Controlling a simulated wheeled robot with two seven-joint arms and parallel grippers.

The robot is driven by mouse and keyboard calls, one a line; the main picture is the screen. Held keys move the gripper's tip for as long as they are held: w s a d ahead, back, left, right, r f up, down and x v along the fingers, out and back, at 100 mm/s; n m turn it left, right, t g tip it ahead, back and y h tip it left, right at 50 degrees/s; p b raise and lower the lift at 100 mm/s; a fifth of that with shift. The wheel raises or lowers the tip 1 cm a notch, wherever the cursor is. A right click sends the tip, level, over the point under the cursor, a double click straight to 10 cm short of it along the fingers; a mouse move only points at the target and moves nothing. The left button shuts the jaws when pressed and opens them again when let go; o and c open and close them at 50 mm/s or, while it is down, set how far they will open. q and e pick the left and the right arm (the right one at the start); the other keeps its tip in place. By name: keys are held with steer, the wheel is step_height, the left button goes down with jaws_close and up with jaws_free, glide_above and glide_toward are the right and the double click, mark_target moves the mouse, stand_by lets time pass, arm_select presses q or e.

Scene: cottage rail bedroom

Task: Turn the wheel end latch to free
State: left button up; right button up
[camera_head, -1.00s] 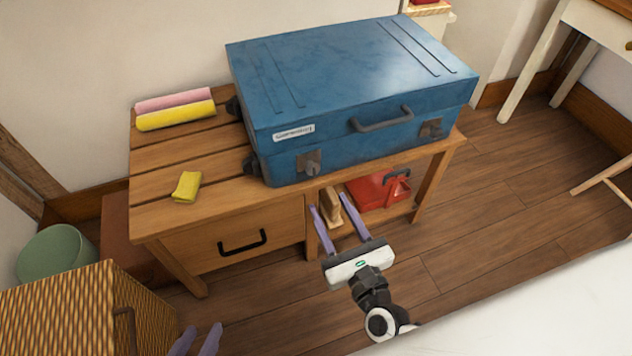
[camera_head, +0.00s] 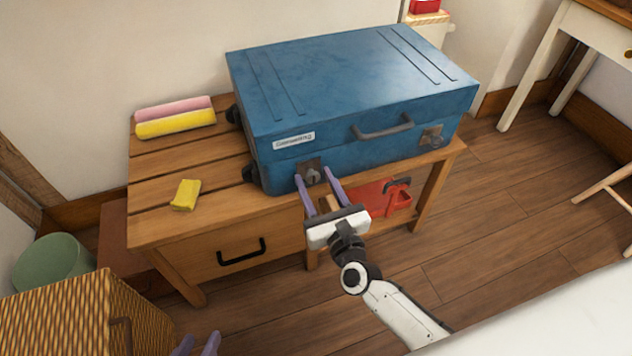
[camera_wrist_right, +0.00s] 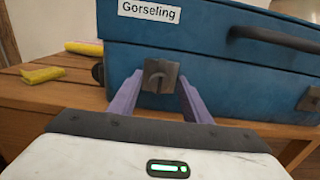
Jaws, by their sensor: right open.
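A blue suitcase (camera_head: 350,85) lies flat on a wooden bench, its wheels (camera_head: 250,172) at the left end. The wheel end latch (camera_head: 311,172) is a dark metal plate with a turn knob on the front face near the wheels. It also shows in the right wrist view (camera_wrist_right: 160,76). A second latch (camera_head: 431,136) sits at the right end of the front. My right gripper (camera_head: 317,178) is open, its lilac fingers pointing at the wheel end latch, one on each side of it. Whether they touch it I cannot tell. My left gripper (camera_head: 197,345) shows only its fingertips, apart, at the bottom edge.
A red item (camera_head: 378,198) and a brush lie on the shelf below. A wicker basket (camera_head: 85,310) and green bin (camera_head: 54,264) stand at left.

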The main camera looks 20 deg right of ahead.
steer(key=c, duration=1)
